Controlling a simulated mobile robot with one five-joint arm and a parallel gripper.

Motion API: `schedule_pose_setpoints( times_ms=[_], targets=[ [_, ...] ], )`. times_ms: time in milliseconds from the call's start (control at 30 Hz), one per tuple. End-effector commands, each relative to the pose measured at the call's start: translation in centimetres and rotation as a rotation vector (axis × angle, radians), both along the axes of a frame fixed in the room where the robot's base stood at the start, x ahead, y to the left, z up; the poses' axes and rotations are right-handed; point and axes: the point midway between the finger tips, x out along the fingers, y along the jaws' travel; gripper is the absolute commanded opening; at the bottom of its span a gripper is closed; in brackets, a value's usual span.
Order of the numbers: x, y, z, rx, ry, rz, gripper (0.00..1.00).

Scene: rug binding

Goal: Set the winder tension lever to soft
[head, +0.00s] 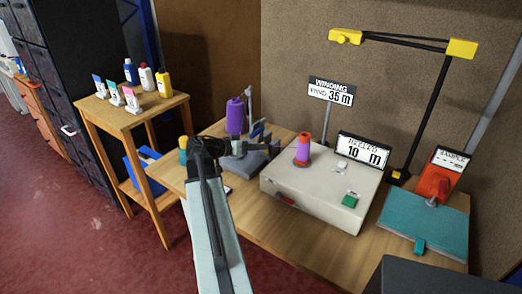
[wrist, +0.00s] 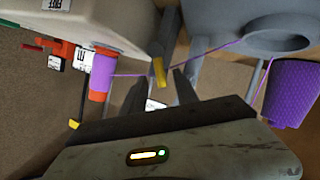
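The grey winder (head: 240,163) stands on the wooden table left of the white box, partly hidden by my arm. Its grey body (wrist: 215,22) also shows at the top right of the wrist view. A small yellow-tipped piece (wrist: 159,72), which looks like the tension lever, shows between my fingers in the wrist view. My gripper (wrist: 158,88) is open, with one dark finger on each side of the yellow tip. I cannot tell whether either finger touches it. In the head view my gripper (head: 262,134) is over the winder. The lever's setting marks cannot be read.
A purple thread cone (head: 235,115) stands behind the winder; thread runs to a purple spool (head: 303,149) on the white box (head: 318,193). Signs reading "35 m" (head: 330,92) and "10 m" (head: 362,151) stand behind. A teal board (head: 425,225) lies right. A bottle stand (head: 135,110) is left.

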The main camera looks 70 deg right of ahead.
Motion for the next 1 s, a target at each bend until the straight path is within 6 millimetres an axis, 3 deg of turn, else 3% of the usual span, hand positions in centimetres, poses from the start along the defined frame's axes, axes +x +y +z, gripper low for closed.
schedule_pose_setpoints(
  times_ms=[133,400,533,1000],
  targets=[
    [-0.81,-1.06,-0.59,0.001,0.0,0.0,0.36],
    [-0.97,-1.2,-0.52,0.001,0.001,0.0,0.36],
    [-0.98,-1.19,-0.52,0.001,0.0,0.0,0.0],
    [-0.45,-1.34,-0.99,0.036,0.137,-0.002,0.0]
  ],
)
